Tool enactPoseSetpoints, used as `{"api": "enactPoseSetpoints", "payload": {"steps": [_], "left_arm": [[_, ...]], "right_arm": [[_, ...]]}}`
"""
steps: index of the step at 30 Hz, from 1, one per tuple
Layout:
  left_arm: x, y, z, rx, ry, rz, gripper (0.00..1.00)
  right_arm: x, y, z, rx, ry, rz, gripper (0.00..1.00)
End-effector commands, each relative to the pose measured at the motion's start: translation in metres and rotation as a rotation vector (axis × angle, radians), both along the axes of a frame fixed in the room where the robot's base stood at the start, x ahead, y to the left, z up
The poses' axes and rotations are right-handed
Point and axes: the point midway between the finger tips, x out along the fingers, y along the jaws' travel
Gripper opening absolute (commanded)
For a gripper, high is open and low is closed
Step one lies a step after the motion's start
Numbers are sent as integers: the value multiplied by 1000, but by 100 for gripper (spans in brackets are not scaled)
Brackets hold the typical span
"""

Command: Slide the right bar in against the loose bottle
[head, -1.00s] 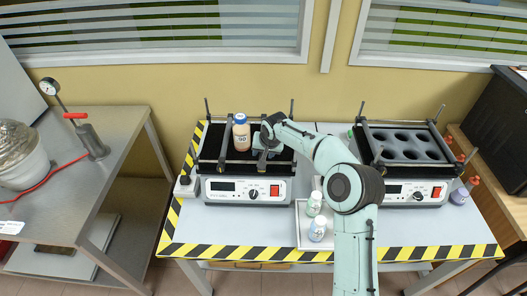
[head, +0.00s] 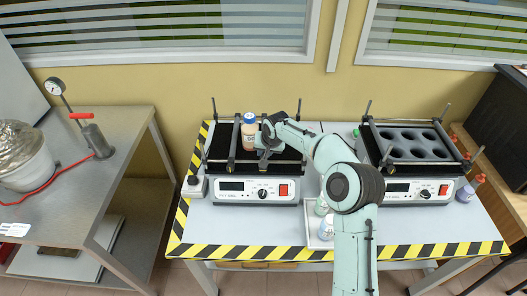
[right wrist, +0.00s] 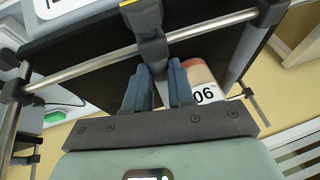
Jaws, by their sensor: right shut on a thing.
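The loose bottle (head: 249,136), with a blue cap, stands upright on the left shaker's dark platform (head: 285,151). The left bar (head: 233,146) runs along its left side. My right gripper (head: 266,146) is just right of the bottle, shut on the right bar (head: 263,158). In the right wrist view the bar's dark end clamp (right wrist: 151,35) lies ahead of my blue fingers (right wrist: 158,86). The bottle (right wrist: 204,88) shows beside the right finger with "06" on its label. Whether bar and bottle touch is hidden. My left gripper is out of view.
A second shaker (head: 412,150) with round holes stands at the right. A metal rail (right wrist: 100,59) crosses the wrist view. The front left of the table is clear.

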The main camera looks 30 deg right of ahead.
Motion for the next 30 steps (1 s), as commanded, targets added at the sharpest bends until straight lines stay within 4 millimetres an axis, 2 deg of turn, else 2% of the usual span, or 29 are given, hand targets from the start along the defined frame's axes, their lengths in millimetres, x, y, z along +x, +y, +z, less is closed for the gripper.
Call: {"api": "enactPoseSetpoints", "payload": {"steps": [3, 6, 15, 16, 18, 26, 30], "left_arm": [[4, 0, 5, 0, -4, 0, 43], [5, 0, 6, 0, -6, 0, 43], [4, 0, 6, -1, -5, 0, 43], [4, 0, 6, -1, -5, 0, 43], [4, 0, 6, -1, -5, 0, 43], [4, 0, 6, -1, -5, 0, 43], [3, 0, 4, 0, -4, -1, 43]], "right_arm": [[9, 14, 2, 1, -1, 5, 0], [12, 19, 1, 1, -1, 5, 0], [12, 19, 0, 1, -1, 3, 0], [12, 19, 0, 1, -1, 3, 33], [11, 19, 0, 1, -1, 3, 48], [11, 19, 0, -1, 0, 2, 48], [8, 19, 9, -2, -2, 1, 48]]}}
